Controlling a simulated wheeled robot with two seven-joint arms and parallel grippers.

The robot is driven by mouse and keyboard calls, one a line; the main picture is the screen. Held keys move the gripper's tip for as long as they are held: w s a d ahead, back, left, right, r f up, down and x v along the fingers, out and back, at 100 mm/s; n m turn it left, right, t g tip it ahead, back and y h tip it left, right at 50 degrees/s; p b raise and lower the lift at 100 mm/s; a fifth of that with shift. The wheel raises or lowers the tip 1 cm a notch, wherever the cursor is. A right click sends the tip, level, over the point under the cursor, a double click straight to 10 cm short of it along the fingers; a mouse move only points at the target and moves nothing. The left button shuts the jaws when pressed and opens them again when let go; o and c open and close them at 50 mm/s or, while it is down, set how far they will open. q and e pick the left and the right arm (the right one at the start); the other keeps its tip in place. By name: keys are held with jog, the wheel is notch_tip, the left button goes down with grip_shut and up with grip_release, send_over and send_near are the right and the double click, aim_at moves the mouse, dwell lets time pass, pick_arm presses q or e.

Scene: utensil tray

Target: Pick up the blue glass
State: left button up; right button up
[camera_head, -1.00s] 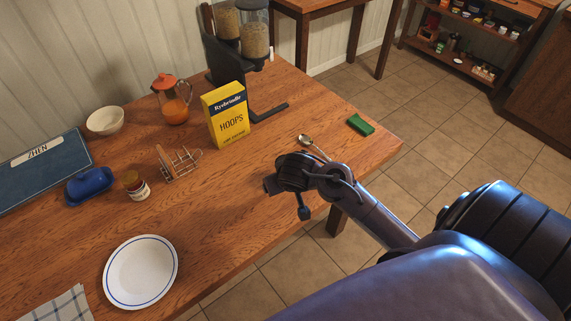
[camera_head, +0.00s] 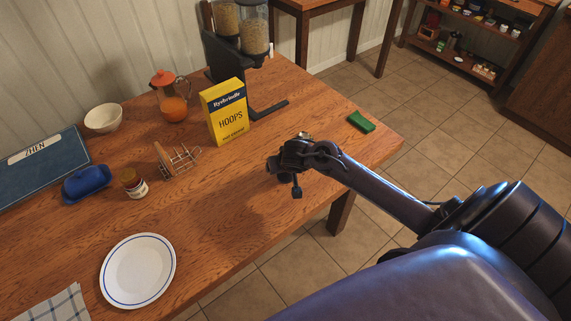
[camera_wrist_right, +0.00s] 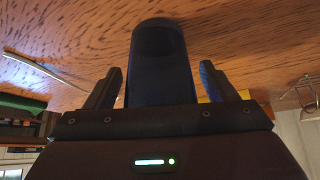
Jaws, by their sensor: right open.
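The blue glass (camera_wrist_right: 164,70) shows in the right wrist view as a dark blue tapered shape on the wooden table. My left gripper is not in view.
A green sponge (camera_head: 361,121) lies near the right edge. The table front of the toast rack is clear.

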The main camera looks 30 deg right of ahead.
jog(key=c, duration=1.1)
jog(key=shift+r, duration=0.1)
jog(key=shift+c, duration=0.2)
